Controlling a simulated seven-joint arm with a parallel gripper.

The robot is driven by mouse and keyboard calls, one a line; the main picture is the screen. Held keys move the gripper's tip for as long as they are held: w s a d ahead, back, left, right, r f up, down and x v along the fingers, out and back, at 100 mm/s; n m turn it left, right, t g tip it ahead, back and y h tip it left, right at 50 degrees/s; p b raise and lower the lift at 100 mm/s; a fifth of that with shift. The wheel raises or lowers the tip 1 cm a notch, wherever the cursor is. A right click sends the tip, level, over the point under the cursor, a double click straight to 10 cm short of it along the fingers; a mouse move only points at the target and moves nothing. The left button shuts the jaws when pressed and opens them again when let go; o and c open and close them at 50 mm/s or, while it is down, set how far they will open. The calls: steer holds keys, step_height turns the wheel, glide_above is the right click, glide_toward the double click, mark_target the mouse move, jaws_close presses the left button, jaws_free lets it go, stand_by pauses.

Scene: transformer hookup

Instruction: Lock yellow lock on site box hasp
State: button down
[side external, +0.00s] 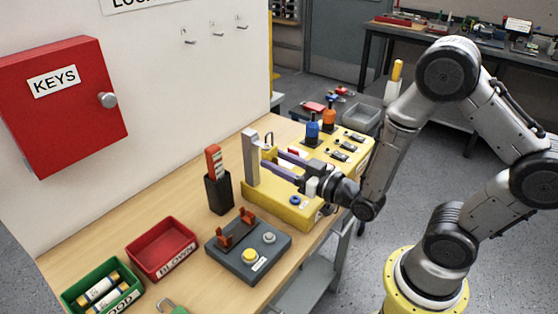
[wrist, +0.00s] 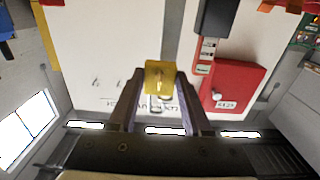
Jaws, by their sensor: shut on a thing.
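My gripper (side external: 270,156) reaches in from the right over the left part of the yellow box (side external: 290,208). Its fingers are shut on the yellow lock (wrist: 159,77), which shows between the fingertips in the wrist view. A grey upright metal piece (side external: 250,158), possibly the hasp, stands at the left end of the yellow box, right beside the fingertips. I cannot tell whether the lock touches it or is through it.
A red key cabinet (side external: 62,100) hangs on the wall.

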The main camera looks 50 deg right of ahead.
steer(key=shift+f, duration=1)
stand_by(0.8)
steer(key=shift+c, duration=1.3)
jaws_free()
steer(key=shift+s, duration=2.5)
steer(key=shift+s, duration=0.1)
steer(key=shift+s, duration=0.35)
steer(key=shift+s+r, duration=0.1)
steer(key=shift+s, duration=1.1)
step_height(320, 180, up, 7)
steer(key=shift+w, duration=0.15)
